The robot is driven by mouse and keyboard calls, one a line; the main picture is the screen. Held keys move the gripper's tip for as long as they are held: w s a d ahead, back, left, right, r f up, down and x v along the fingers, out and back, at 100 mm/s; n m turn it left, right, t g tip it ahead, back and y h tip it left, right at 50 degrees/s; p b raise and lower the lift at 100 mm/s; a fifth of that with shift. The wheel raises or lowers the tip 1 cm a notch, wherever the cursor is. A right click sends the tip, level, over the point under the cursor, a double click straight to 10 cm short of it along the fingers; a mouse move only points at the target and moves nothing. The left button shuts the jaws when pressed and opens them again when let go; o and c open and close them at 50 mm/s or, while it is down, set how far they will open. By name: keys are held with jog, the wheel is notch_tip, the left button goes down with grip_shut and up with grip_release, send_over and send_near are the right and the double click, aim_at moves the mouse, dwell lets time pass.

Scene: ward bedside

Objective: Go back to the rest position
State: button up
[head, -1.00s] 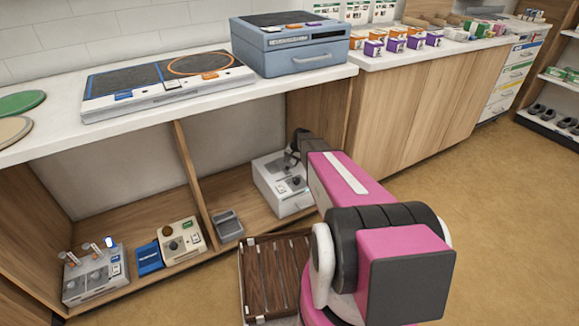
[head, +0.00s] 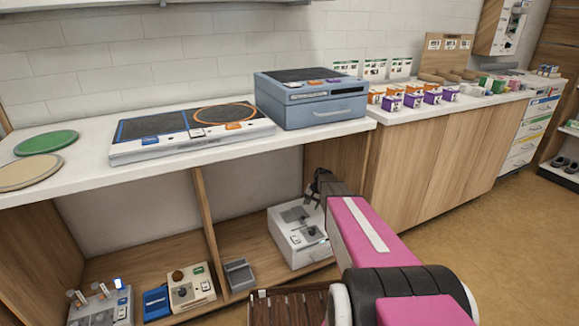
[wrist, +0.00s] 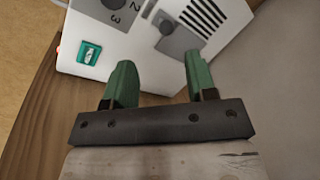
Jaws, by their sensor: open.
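My gripper (wrist: 156,80) is open in the wrist view, with two green fingers apart and nothing between them. Just beyond the fingertips is a white device (wrist: 140,48) with a grey knob, dark vent slots, printed numbers and a small green switch. In the head view the white device (head: 290,252) sits on the lower shelf in the right bay. My pink arm reaches to it from the right, and the gripper's fingers are hard to make out there. Whether the fingers touch the device cannot be told.
The counter (head: 70,128) above the shelf carries a two-pad device (head: 150,150) and a blue drawer box (head: 300,115). A wooden divider (head: 205,230) splits the shelf. A grey tray (head: 238,275) and several small devices stand left of the white device.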

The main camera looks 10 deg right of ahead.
jog(key=s+a+r+n+h, duration=0.1)
jog(key=s+r, duration=0.3)
jog(key=s, duration=0.5)
jog(key=s+a+r+n+g+h, duration=0.1)
jog(key=s+a+r+n, duration=0.1)
jog(key=s, duration=0.8)
jog(key=s+a+r+n, duration=0.2)
jog(key=s+r, duration=0.3)
jog(key=s, duration=0.5)
jog(key=shift+a+r+h, duration=0.4)
jog(key=shift+a, duration=0.15)
jog(key=shift+s, duration=0.1)
